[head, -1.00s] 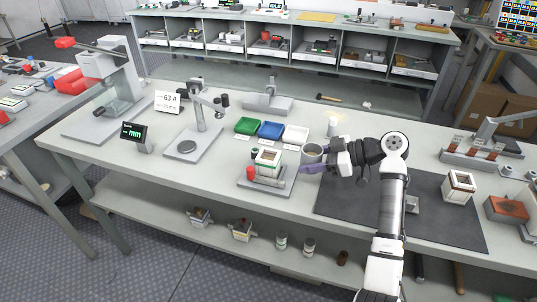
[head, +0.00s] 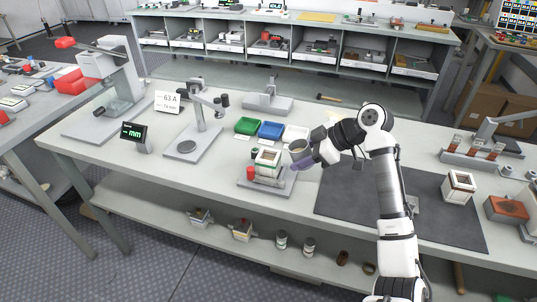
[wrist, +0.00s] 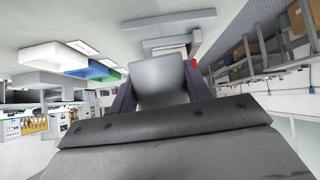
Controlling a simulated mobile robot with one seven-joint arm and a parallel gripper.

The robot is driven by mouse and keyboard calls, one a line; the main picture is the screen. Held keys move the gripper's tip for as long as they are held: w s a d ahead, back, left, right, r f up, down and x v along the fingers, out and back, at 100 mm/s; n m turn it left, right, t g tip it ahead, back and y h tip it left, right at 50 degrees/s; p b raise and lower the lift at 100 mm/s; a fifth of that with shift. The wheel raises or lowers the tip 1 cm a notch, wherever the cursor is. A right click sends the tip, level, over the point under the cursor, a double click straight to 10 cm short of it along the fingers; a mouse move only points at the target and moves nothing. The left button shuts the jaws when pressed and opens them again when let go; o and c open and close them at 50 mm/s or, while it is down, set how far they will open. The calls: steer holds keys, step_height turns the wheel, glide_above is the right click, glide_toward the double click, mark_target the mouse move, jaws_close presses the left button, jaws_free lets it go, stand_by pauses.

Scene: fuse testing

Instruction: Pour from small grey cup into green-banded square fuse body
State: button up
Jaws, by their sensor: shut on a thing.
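My gripper (head: 303,160) is shut on the small grey cup (head: 299,149), just right of the green-banded square fuse body. In the head view the cup's mouth shows and it seems tilted a little toward the fuse body; I cannot see its contents. The wrist view shows the cup's grey side (wrist: 160,80) between the dark fingers. The green-banded square fuse body (head: 266,163) is whitish and stands upright on a grey fixture (head: 277,184). The cup is above and beside it, apart as far as I can tell. No stream is visible.
A red cylinder (head: 250,173) stands left of the fuse body. Green (head: 247,126), blue (head: 271,130) and white (head: 296,133) trays lie behind. Another square fuse body (head: 459,187) stands right, on the dark mat (head: 340,199). A weighing stand (head: 187,147) is at left.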

mark_target(292, 146)
steer(key=shift+a+r+h, duration=0.35)
steer(key=shift+a+h, duration=0.2)
steer(key=shift+h, duration=0.15)
steer(key=shift+w+a+r+h, duration=0.1)
steer(key=shift+a+r+h, duration=0.25)
steer(key=shift+r+h, duration=0.2)
steer(key=shift+a+r+h, duration=0.35)
steer(key=shift+r+h, duration=0.1)
steer(key=shift+r, duration=0.1)
steer(key=shift+a+r+h, duration=0.15)
steer(key=shift+r+h, duration=0.1)
steer(key=shift+h, duration=0.65)
steer(key=shift+f+g+h, duration=0.3)
steer(key=shift+h, duration=0.3)
stand_by(1.2)
steer(key=shift+f, duration=0.1)
steer(key=shift+r+h, duration=0.2)
steer(key=shift+h, duration=0.4)
